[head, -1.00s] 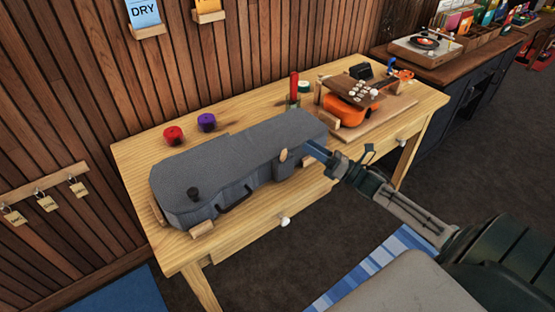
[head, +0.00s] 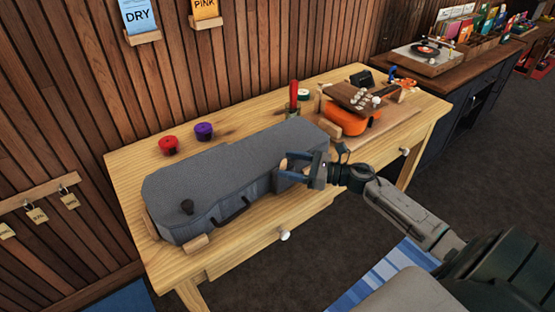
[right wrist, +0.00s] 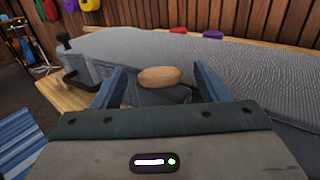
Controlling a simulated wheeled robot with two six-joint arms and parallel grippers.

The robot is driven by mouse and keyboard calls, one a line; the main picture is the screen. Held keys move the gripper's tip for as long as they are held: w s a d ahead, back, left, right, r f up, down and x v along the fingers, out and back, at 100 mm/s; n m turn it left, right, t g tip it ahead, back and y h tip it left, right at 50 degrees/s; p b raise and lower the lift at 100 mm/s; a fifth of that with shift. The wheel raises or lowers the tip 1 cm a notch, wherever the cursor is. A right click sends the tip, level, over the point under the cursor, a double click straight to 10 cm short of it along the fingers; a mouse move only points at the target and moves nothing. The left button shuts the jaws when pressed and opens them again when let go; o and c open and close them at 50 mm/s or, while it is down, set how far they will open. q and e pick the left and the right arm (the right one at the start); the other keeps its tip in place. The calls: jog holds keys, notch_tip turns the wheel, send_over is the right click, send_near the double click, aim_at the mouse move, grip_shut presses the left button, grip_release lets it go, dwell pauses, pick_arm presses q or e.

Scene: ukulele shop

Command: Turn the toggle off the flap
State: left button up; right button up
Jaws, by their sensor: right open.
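The wooden oval toggle (right wrist: 160,77) sits on the front side of the grey case (head: 225,170). In the right wrist view it lies roughly level over a dark flap (right wrist: 165,97). It also shows in the head view (head: 283,164), partly behind a finger. My right gripper (head: 289,168) is open, its two blue fingers one on each side of the toggle. A gap shows on both sides of the toggle in the wrist view, so it is not gripped. The lower part of the flap is hidden by the gripper body. My left gripper is not in view.
The case lies on a wooden workbench (head: 130,155) between small wooden blocks (head: 195,243). It has a black handle (head: 232,212) and a dark knob (head: 187,206). Red (head: 168,145) and purple (head: 204,131) spools stand behind it. An orange ukulele (head: 345,122) lies at the right.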

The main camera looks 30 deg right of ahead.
aim_at(287, 164)
jog(key=p+x, duration=0.1)
jog(key=x, duration=0.2)
jog(key=shift+a+r, duration=0.1)
jog(key=shift+r, duration=0.05)
jog(key=shift+w+a, duration=0.35)
jog(key=shift+w, duration=0.1)
jog(key=shift+c, duration=0.7)
jog(key=c, duration=0.8)
jog(key=shift+c, duration=0.2)
